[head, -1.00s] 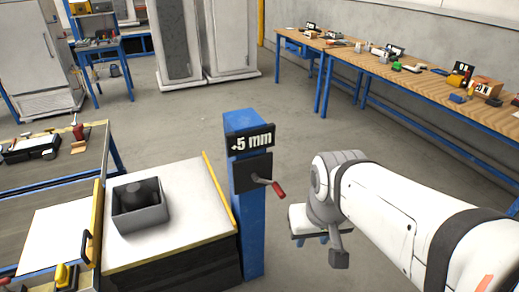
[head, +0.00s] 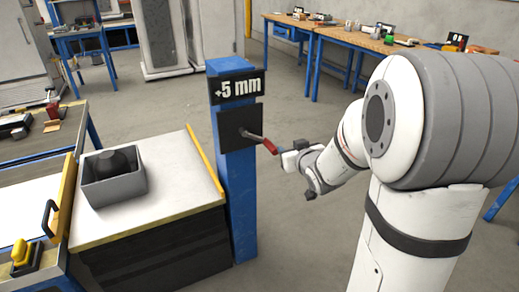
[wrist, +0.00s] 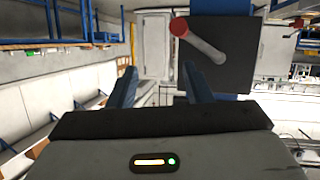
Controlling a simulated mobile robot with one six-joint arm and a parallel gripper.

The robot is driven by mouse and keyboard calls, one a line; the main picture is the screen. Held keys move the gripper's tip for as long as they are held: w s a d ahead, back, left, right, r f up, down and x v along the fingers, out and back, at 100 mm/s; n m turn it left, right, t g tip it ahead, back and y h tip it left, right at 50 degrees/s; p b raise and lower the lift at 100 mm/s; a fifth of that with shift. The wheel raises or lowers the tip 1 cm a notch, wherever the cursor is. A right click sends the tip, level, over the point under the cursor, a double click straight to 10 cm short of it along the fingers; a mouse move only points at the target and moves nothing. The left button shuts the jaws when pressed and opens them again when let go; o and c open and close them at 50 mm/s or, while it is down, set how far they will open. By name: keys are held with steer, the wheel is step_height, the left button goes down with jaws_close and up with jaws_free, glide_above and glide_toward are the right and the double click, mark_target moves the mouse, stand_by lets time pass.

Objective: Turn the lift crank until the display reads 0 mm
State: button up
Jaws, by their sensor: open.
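The lift crank is on a blue post (head: 236,205). Below the display, a metal crank arm (head: 251,134) comes out of a dark plate (head: 227,136) and ends in a red handle (head: 269,146), pointing right and slightly down in the head view. In the wrist view the red handle (wrist: 179,27) and crank arm (wrist: 206,48) lie beyond the fingertips, nearer the right finger. My gripper (wrist: 158,80) is open and empty, its two blue fingers apart. In the head view its end is just right of the handle; contact cannot be told.
Left of the post, a white-topped bench (head: 150,215) with a yellow edge carries a grey box (head: 113,188) holding a dark round part. A workbench (head: 365,42) with small items stands at the back right. The floor behind the post is open.

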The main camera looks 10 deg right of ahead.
mark_target(271, 147)
steer(key=w+a+f+t+y+b, duration=0.1)
steer(key=w+f+b, duration=0.1)
steer(key=w, duration=0.1)
steer(key=w+a+f+n+t+y+b, duration=0.1)
steer(key=w+f, duration=0.1)
steer(key=w, duration=0.1)
steer(key=w+a+f+t+y+b, duration=0.1)
steer(key=w+a+f+y+b, duration=0.1)
steer(key=w, duration=0.2)
steer(key=shift+a+b, duration=0.1)
steer(key=shift+b, duration=0.2)
steer(key=shift+c, duration=0.3)
jaws_close()
